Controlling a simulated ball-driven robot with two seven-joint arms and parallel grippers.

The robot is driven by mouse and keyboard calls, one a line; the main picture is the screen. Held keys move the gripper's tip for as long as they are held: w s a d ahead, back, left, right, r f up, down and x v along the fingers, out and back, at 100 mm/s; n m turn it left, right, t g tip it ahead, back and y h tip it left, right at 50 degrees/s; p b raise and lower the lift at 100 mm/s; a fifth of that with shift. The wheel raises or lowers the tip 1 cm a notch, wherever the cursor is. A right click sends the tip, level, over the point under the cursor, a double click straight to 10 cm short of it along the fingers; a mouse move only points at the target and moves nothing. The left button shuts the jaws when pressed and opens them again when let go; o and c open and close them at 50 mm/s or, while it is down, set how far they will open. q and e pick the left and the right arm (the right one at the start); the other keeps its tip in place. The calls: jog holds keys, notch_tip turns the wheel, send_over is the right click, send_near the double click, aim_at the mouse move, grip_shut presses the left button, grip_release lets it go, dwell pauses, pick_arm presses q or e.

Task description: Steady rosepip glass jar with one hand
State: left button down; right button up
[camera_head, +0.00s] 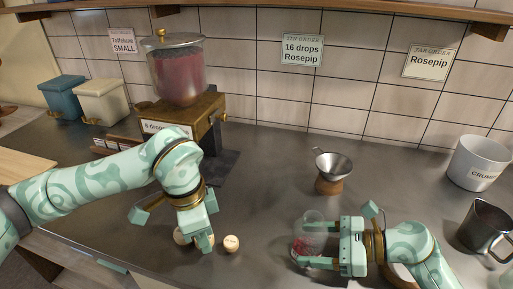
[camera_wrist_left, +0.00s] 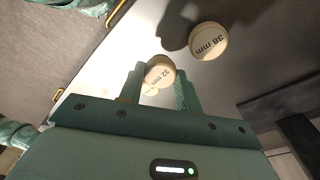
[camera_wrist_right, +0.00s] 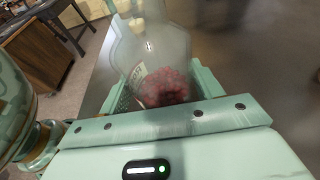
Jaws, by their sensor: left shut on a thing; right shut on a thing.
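The rosepip glass jar (camera_head: 308,232), clear with red rosehips in its lower part, stands on the counter at the lower centre right. My right gripper (camera_head: 317,243) is shut around its sides from the right. The right wrist view shows the jar (camera_wrist_right: 160,55) between the fingers. My left gripper (camera_head: 203,244) points down at the counter, left of the jar. In the left wrist view it is shut on a round cork marked 32 mm (camera_wrist_left: 159,73). A cork marked 38 mm (camera_wrist_left: 208,41) lies free beside it.
One loose cork (camera_head: 231,243) lies between my left gripper and the jar. A metal funnel (camera_head: 334,164) on a wooden stand is behind the jar. A rosehip dispenser (camera_head: 178,75) stands back left. A white crumbs bucket (camera_head: 478,162) and metal jug (camera_head: 484,224) are at right.

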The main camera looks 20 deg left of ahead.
pick_arm(q)
jog(key=w+d+r+m, duration=0.3)
jog(key=d+r, duration=0.4)
jog(key=d, duration=0.3)
jog(key=w+d+r+m, duration=0.3)
jog(key=d+r+m, duration=0.2)
jog(key=d+r, duration=0.3)
jog(key=shift+w+d+r, duration=0.2)
jog(key=shift+d+r, duration=0.05)
jog(key=shift+d, duration=0.95)
jog(key=shift+f, duration=0.1)
jog(key=shift+f, duration=2.85)
jog(key=shift+f, duration=1.3)
jog(key=c, duration=0.9)
grip_release()
jog(key=shift+r, duration=0.1)
